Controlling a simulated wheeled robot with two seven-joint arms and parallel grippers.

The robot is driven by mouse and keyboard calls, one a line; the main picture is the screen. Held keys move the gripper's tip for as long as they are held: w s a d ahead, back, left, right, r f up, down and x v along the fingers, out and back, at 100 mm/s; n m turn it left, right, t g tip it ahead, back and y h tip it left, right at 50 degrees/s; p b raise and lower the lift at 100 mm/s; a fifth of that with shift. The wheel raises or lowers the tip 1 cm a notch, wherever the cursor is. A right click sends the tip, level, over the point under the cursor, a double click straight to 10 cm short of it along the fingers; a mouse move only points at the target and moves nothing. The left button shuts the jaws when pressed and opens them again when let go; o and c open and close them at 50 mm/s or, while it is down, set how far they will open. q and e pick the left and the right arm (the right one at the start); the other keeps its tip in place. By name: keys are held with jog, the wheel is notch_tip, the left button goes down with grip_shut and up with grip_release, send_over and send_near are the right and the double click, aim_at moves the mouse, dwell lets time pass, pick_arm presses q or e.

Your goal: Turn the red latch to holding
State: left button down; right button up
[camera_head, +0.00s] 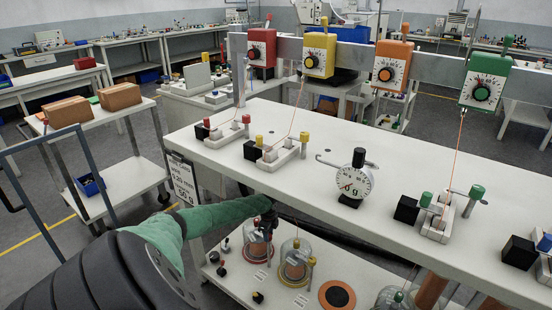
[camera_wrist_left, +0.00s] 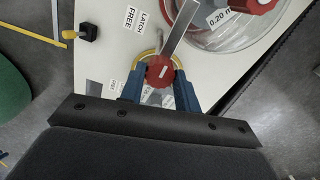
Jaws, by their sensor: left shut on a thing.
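The red latch shows in the left wrist view as a round red knob (camera_wrist_left: 160,71) with a flat metal bar (camera_wrist_left: 182,28) running up and to the right, beside the glass jar (camera_wrist_left: 222,32). A yellow ring shows around the knob. My left gripper (camera_wrist_left: 160,80) has its blue fingers on both sides of the knob and is shut on it. A label "LATCH FREE" (camera_wrist_left: 134,18) lies left of the bar; other labels are partly hidden between the fingers. In the head view my left gripper (camera_head: 268,218) reaches below the bench top, and the latch cannot be made out.
The white bench top (camera_head: 290,185) overhangs the lower shelf (camera_head: 235,285). Glass jars (camera_head: 297,262) stand close to my gripper on that shelf. A yellow-and-black piece (camera_wrist_left: 85,33) lies at the upper left in the wrist view. Dials hang from the rail (camera_head: 350,55) above the bench.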

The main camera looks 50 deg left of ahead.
jog(key=shift+w+r, duration=0.15)
jog(key=shift+w, duration=0.2)
pick_arm(q)
jog(key=c, duration=1)
grip_release()
pick_arm(e)
jog(key=shift+w+d, duration=0.1)
pick_arm(q)
jog(key=shift+r, duration=0.2)
notch_tip(320, 180, up, 6)
jog(key=shift+f, duration=0.1)
jog(key=shift+r, duration=0.8)
pick_arm(e)
jog(key=shift+w+r, duration=0.1)
jog(key=shift+r, duration=0.4)
